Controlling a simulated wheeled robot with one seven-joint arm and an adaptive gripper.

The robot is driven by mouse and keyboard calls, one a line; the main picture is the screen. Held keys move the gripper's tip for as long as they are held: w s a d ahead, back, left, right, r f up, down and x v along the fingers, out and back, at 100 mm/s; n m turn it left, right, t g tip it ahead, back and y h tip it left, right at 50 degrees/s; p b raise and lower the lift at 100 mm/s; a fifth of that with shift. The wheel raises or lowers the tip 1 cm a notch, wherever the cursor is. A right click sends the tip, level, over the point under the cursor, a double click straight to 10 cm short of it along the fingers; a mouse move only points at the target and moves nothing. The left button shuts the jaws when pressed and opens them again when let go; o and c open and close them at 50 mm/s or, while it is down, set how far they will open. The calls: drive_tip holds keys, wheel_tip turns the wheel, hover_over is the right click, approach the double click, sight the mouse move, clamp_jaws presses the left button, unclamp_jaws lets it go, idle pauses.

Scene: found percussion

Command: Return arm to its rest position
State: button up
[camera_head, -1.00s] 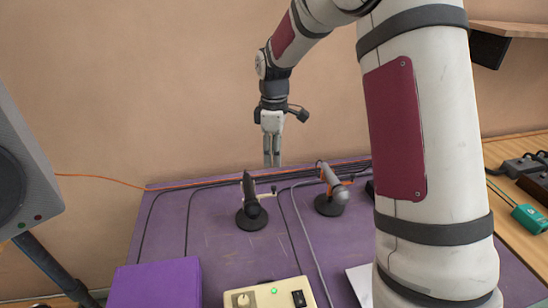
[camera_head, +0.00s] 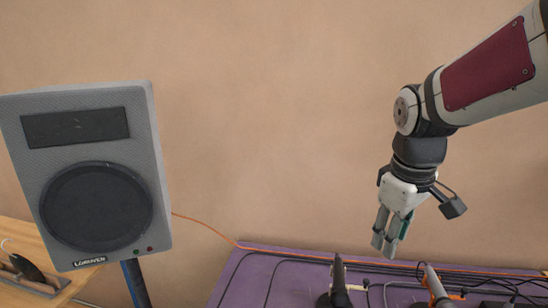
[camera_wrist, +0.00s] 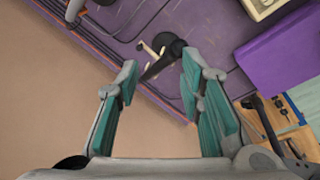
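My gripper (camera_head: 384,248) hangs at the end of my raised arm in the head view, fingers pointing down and left in front of the wall. It appears above the back edge of the purple table. In the wrist view my gripper (camera_wrist: 160,64) has its two teal-padded fingers spread apart, with nothing held between them. A dark microphone on a round base (camera_wrist: 172,46) shows beyond the gap, apart from the fingers.
A grey speaker (camera_head: 95,205) on a stand is at left. Microphones (camera_head: 339,280) stand on the purple table (camera_head: 243,279). The wrist view shows a purple box (camera_wrist: 285,65), a cream box (camera_wrist: 258,8) and a wooden surface (camera_wrist: 296,136) with tools. The wall above the table is clear.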

drive_tip(key=s+a+r+m+t, duration=0.1)
drive_tip(key=s+m, duration=0.2)
drive_tip(key=s, duration=0.6)
drive_tip(key=s+a+m+t, duration=0.1)
drive_tip(key=s+m, duration=0.2)
drive_tip(key=s, duration=0.5)
drive_tip(key=shift+s+a+r+t+y, duration=0.3)
drive_tip(key=shift+s+r+t, duration=0.05)
drive_tip(key=shift+s+t, duration=0.05)
